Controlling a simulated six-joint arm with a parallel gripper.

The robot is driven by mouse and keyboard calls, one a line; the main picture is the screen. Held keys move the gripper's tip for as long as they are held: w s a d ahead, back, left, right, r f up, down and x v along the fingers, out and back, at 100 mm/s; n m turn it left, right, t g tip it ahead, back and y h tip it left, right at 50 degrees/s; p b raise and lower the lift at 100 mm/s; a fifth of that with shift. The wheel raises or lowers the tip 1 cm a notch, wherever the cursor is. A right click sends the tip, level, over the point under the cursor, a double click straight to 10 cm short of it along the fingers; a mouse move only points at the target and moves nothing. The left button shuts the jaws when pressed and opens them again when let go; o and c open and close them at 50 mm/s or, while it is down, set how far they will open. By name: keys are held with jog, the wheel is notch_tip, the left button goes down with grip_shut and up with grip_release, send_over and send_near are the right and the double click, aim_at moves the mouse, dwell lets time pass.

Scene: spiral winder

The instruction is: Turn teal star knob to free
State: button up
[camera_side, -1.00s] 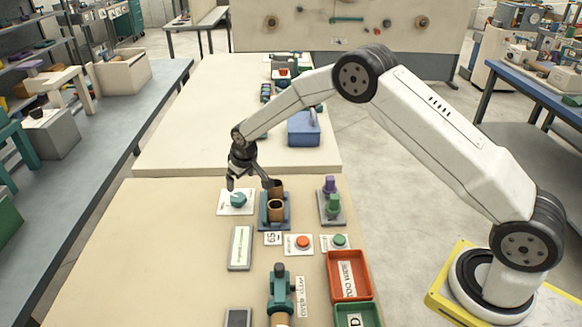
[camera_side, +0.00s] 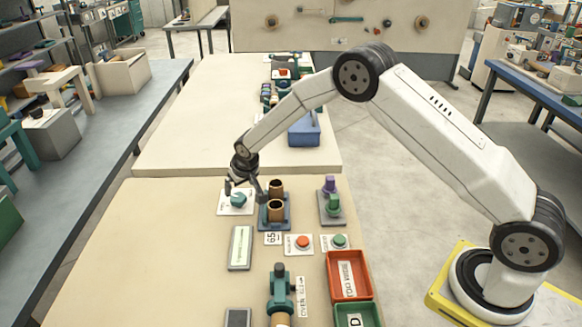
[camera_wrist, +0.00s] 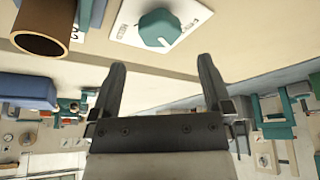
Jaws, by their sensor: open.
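The teal star knob (camera_side: 238,200) sits on a white labelled plate on the near bench. In the wrist view the knob (camera_wrist: 160,30) shows at the top, on its white plate (camera_wrist: 187,12), beyond my fingertips. My gripper (camera_side: 245,192) is just above the knob area in the side view, its fingers spread wide. In the wrist view my gripper (camera_wrist: 162,70) is open with nothing between the fingers, and the knob lies in line with the gap. The label print on the plate is too small to read fully.
A blue stand with brown cylinders (camera_side: 275,208) is close to the right of the knob. A purple and green fixture (camera_side: 332,203), a red button (camera_side: 302,242) and a green button (camera_side: 340,241) lie further right. A red tray (camera_side: 347,277) is in front. The bench left of the knob is clear.

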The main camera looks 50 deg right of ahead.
aim_at(238, 197)
jog(key=shift+x, duration=2.85)
jog(key=c, duration=1.3)
jog(key=shift+o, duration=0.2)
jog(key=shift+n+y, duration=0.3)
jog(key=shift+n, duration=0.4)
jog(key=shift+d+n+y, duration=0.1)
jog(key=shift+n+y, duration=0.7)
jog(key=shift+n, duration=1.2)
jog(key=shift+w+n, duration=0.1)
jog(key=shift+n, duration=0.2)
